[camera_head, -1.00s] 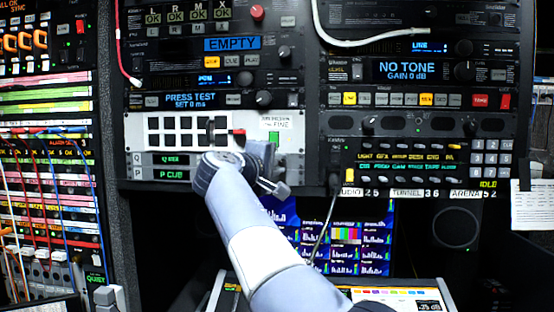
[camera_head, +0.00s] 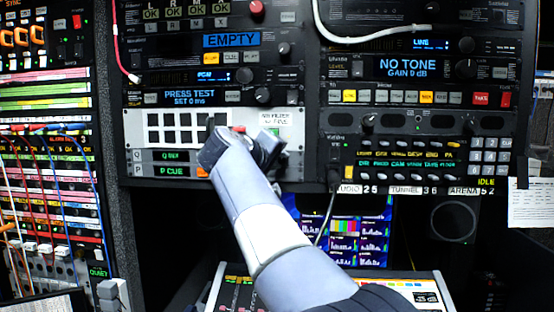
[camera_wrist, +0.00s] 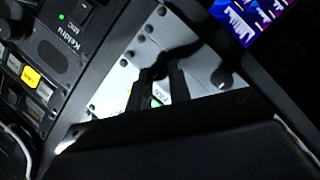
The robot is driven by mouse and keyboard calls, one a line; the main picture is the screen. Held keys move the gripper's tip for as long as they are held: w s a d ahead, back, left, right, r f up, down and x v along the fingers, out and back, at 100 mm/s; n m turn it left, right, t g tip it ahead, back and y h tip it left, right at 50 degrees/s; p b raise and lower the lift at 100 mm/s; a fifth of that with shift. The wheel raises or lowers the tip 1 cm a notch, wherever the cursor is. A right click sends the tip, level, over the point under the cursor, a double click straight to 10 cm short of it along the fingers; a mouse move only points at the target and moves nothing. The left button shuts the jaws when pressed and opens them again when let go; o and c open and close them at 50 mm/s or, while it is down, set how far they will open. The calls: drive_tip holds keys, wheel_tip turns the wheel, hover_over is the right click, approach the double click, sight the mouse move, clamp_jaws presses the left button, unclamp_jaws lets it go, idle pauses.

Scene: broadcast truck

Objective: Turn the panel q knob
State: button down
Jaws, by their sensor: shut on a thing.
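The Q row (camera_head: 168,156) is a dark strip with a lit label on the pale panel (camera_head: 135,128), above the P row (camera_head: 170,171). My gripper (camera_head: 267,150) is at the right part of this panel and covers the right end of the Q row. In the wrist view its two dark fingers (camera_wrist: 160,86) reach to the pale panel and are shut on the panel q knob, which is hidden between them. Another dark knob (camera_wrist: 222,77) stands clear beside the fingers.
The keypad panel (camera_head: 405,158) is close to the right of my gripper. A red button (camera_head: 238,129) and a black key block (camera_head: 185,130) are just above left. Monitors (camera_head: 345,230) and a console (camera_head: 430,285) lie below.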

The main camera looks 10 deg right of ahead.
drive_tip(key=shift+f, duration=0.15)
drive_tip(key=c, duration=1.3)
unclamp_jaws()
drive_tip(key=b+v, duration=0.2)
drive_tip(key=v, duration=0.9)
drive_tip(key=shift+d, duration=0.15)
